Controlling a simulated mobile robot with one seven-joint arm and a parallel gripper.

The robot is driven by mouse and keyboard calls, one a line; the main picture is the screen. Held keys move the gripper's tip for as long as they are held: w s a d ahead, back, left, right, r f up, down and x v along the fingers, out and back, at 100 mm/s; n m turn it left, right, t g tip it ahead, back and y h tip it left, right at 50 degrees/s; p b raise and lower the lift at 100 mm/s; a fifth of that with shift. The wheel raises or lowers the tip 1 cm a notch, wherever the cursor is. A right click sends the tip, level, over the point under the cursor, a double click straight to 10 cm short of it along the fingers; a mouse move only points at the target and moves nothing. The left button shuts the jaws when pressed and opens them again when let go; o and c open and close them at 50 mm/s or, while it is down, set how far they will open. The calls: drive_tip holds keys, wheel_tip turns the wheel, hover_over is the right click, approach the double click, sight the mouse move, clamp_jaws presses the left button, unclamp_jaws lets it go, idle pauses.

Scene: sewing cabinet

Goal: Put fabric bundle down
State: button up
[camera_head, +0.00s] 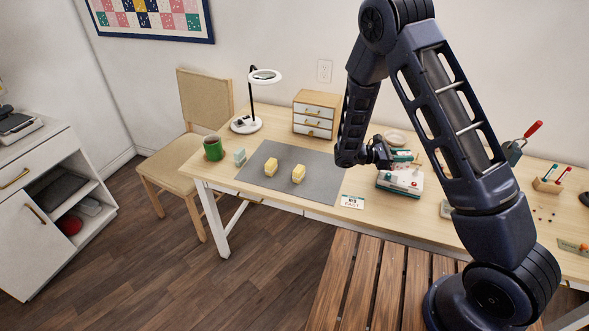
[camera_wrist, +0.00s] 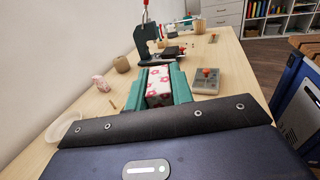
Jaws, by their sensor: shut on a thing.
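My gripper (camera_wrist: 159,76) has teal fingers and is shut on a fabric bundle (camera_wrist: 158,88), white with red flowers, in the wrist view. The bundle sits between the fingers; whether its underside touches anything cannot be seen. In the head view my gripper (camera_head: 401,157) is over the table, right of the grey mat (camera_head: 325,182), and the held bundle is hard to make out. Two yellow bundles (camera_head: 278,167) (camera_head: 299,174) lie apart on the mat.
A control box with a red knob (camera_wrist: 206,82) stands right of the gripper in the wrist view, with a dark press (camera_wrist: 146,40) beyond. The mat's right part is bare.

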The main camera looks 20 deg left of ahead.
drive_tip(key=s+a+f+m+g+y, duration=0.2)
drive_tip(key=s+a+f+m+g, duration=0.1)
drive_tip(key=s+m+g, duration=0.5)
drive_tip(key=s+a+f+m+g+y, duration=0.25)
drive_tip(key=s+m+g, duration=0.2)
drive_tip(key=g, duration=0.55)
drive_tip(key=s+a+r+m+g+y, duration=0.1)
drive_tip(key=a+m+g+y, duration=0.1)
drive_tip(key=a+m+y, duration=0.7)
drive_tip(key=s+a+r+m+g+y, duration=0.15)
drive_tip(key=a+m+y, duration=0.35)
drive_tip(key=a+y, duration=0.65)
wheel_tip(320, 180, up, 11)
drive_tip(key=m+t+y, duration=1)
drive_tip(key=m+t, duration=0.3)
drive_tip(key=t, duration=0.3)
hover_over(304, 161)
wheel_tip(304, 161, down, 20)
drive_tip(key=shift+w+a+r, duration=0.1)
drive_tip(key=shift+a+r, duration=0.05)
drive_tip(key=shift+r, duration=0.1)
drive_tip(key=shift+f, duration=0.1)
